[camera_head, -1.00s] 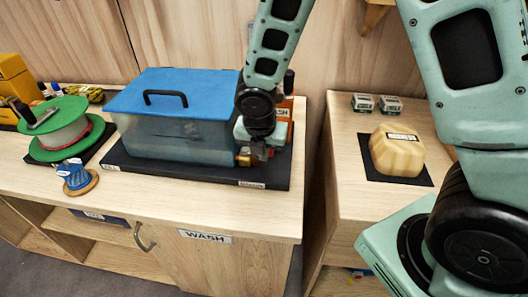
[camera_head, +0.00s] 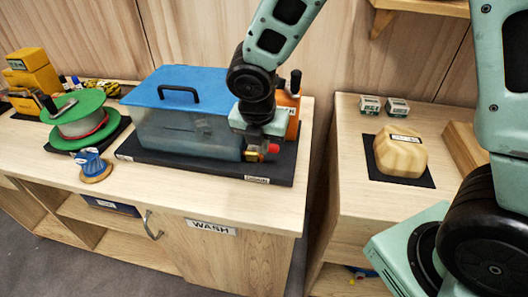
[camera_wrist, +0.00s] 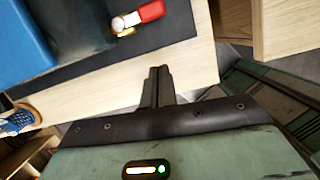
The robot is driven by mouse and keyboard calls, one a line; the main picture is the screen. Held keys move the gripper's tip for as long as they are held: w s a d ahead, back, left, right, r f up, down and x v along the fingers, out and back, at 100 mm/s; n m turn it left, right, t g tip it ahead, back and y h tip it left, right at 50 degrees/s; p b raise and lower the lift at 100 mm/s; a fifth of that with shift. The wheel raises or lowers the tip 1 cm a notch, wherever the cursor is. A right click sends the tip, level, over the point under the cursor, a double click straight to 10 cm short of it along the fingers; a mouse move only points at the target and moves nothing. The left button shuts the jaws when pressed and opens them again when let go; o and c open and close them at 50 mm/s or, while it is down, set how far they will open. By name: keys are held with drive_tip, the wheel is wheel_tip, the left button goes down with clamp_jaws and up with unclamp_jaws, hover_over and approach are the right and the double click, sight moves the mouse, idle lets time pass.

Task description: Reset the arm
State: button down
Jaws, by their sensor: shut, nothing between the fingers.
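My gripper (camera_head: 257,141) is above the front right corner of a clear tub (camera_head: 185,135) with a blue lid (camera_head: 180,88). In the wrist view my gripper (camera_wrist: 159,72) has its two dark fingers together, empty. A small tap with a red handle (camera_head: 273,148) and brass body sticks out at the tub's lower right. The red handle also shows in the wrist view (camera_wrist: 151,11), beyond the fingertips and apart from them in the picture. My forearm hides part of the tub's right end.
The tub stands on a dark mat (camera_head: 210,170) on the wooden bench (camera_head: 215,203). Behind the wrist is an orange container (camera_head: 292,110). Left are a green spool (camera_head: 80,108) and a small blue spool (camera_head: 92,165). A tan block (camera_head: 400,153) lies on the right bench, across a gap.

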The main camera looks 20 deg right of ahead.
drive_tip(key=s+a+r+m+g+y, duration=0.1)
drive_tip(key=s+r+m, duration=0.3)
drive_tip(key=s+m, duration=0.6)
drive_tip(key=s+a+r+m+g+y, duration=0.1)
drive_tip(key=s+a+r+m, duration=0.2)
drive_tip(key=s+m, duration=0.7)
drive_tip(key=shift+s+a+r+m, duration=0.2)
drive_tip(key=shift+s+r+m, duration=0.15)
drive_tip(key=shift+r, duration=0.15)
